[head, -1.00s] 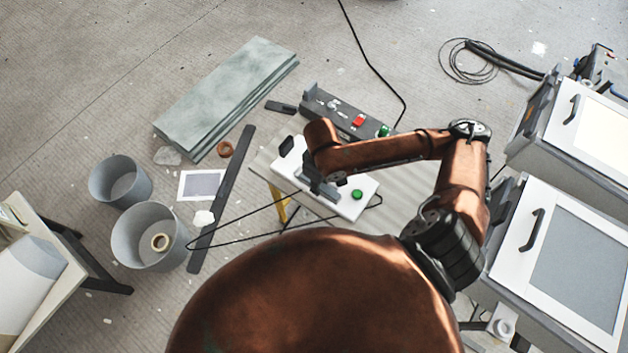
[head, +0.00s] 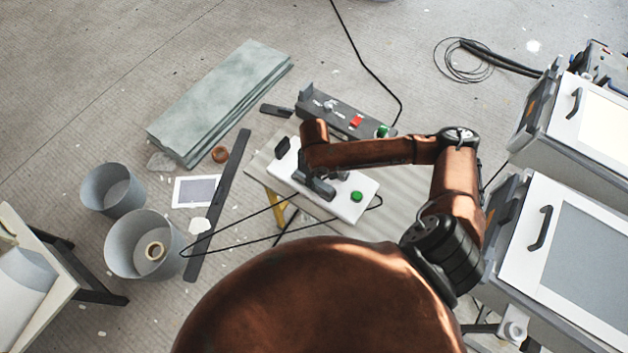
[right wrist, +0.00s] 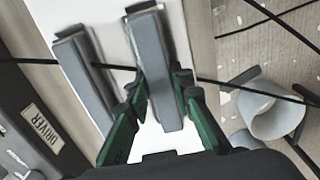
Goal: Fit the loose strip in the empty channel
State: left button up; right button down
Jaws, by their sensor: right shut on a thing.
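My right gripper (head: 317,188) is over the white plate (head: 345,210) in the head view. In the right wrist view its green fingers (right wrist: 162,105) are shut on a grey bar (right wrist: 150,55), which looks like the loose strip. A second, similar grey bar (right wrist: 82,85) stands on the plate to the left, apart from the held one; in the head view a dark block (head: 282,146) shows at the plate's left end. I cannot make out the empty channel, and whether the held bar touches the plate is unclear. My left gripper is not in view.
A black cable (head: 240,240) crosses near the plate. Two buckets (head: 140,245) stand at left, white-lidded cabinets (head: 540,240) at right.

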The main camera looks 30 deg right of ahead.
jog(key=shift+s+f, duration=0.25)
jog(key=shift+f, duration=0.1)
jog(key=shift+s+a+f, duration=0.15)
jog(key=shift+s+f, duration=0.15)
jog(key=shift+f, duration=0.3)
jog(key=c, duration=1.9)
grip_release()
jog(key=shift+f, duration=0.1)
jog(key=shift+c, duration=0.2)
jog(key=shift+o, duration=1.3)
jog(key=shift+w+f, duration=0.25)
jog(key=shift+w, duration=0.05)
jog(key=shift+s+r, duration=0.1)
jog(key=shift+r, duration=0.2)
jog(key=shift+w+r, duration=0.15)
jog(key=shift+w, duration=0.05)
